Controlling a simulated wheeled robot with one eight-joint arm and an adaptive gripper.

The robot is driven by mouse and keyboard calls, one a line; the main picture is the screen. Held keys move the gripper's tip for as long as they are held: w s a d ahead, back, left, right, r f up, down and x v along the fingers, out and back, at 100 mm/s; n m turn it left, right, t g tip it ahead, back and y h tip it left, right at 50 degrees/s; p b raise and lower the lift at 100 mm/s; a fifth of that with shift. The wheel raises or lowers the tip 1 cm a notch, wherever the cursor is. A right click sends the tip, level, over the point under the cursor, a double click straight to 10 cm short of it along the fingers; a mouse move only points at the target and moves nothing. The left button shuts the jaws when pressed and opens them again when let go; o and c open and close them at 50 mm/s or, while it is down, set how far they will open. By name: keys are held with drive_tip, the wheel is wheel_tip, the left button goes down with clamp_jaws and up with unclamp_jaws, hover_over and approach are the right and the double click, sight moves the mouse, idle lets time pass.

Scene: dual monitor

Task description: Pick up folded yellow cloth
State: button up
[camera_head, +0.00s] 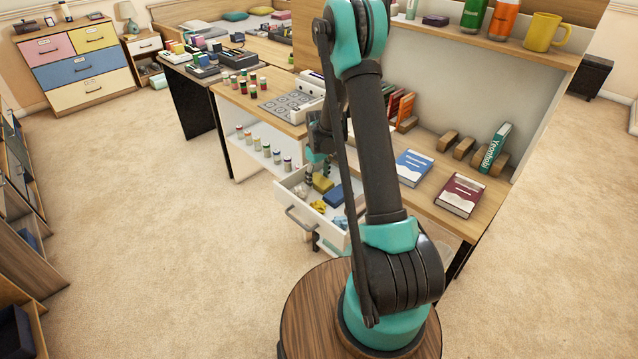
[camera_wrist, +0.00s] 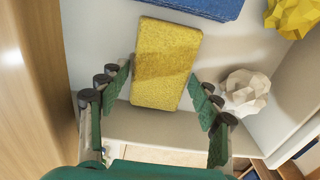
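The folded yellow cloth (camera_wrist: 167,62) is a thick, flat-sided block in the open white drawer (camera_head: 329,237). It also shows in the head view (camera_head: 322,183), near the drawer's back. My gripper (camera_wrist: 160,86) is open, with one finger on each side of the cloth's near part. Small gaps show between the fingers and the cloth in the wrist view. Whether the fingertips are level with the cloth or above it, I cannot tell. In the head view my gripper (camera_head: 314,167) is partly hidden behind my arm.
A blue folded cloth (camera_wrist: 205,6) lies just beyond the yellow one. A crumpled yellow piece (camera_wrist: 292,16) and a crumpled white ball (camera_wrist: 245,92) lie to the right, the ball close to my right finger. The drawer's walls are close. Books (camera_head: 414,168) lie on the desk.

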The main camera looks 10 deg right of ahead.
sight(318, 179)
drive_tip(key=c, duration=0.7)
drive_tip(key=shift+o, duration=0.2)
wheel_tip(318, 179, up, 20)
idle(0.3)
